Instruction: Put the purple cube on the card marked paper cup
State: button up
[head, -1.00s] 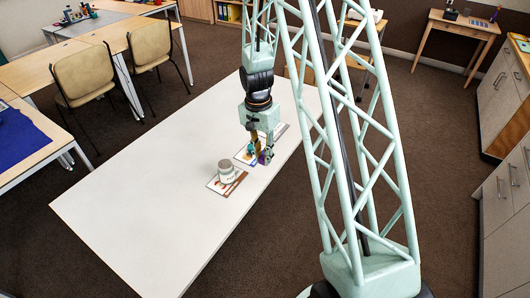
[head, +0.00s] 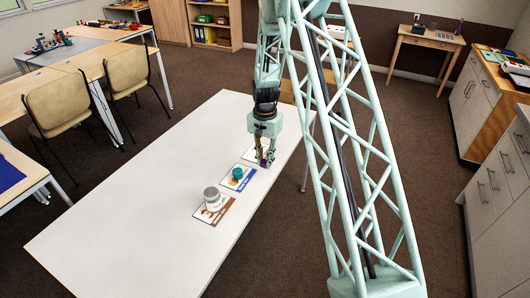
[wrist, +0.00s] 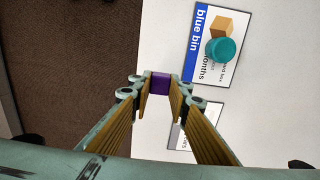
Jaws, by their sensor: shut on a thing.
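My gripper (head: 264,160) is shut on the purple cube (wrist: 160,82), which shows between the fingertips in the wrist view. In the head view it is low over the far end of the row of cards, near a third card (head: 251,155) that the gripper partly covers. In the wrist view this card (wrist: 203,122) is partly hidden by a finger and its words are unreadable. I cannot tell which card is marked paper cup. A card marked blue bin (wrist: 207,72) bears a teal round piece (wrist: 221,50).
A brown-striped card (head: 226,206) with a pale grey cylinder (head: 212,199) on it lies at the near end of the row. The white table (head: 120,215) is clear to the left. Its right edge is close to the cards.

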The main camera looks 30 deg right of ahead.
jog(key=shift+w+d, duration=0.1)
jog(key=shift+w, duration=0.05)
jog(key=w+d, duration=0.1)
jog(key=w, duration=0.4)
jog(key=w+d+f, duration=0.1)
jog(key=w+d, duration=0.1)
jog(key=w, duration=0.3)
jog(key=w+d+b, duration=0.1)
jog(key=w, duration=0.4)
jog(key=shift+w+d+f, duration=0.15)
jog(key=shift+d+f, duration=0.05)
jog(key=shift+f, duration=0.1)
dwell(0.3)
jog(key=shift+f+b, duration=0.35)
jog(key=shift+f, duration=1.4)
jog(key=shift+f, duration=0.15)
jog(key=o, duration=0.5)
jog(key=shift+c, duration=0.2)
jog(key=o, duration=0.3)
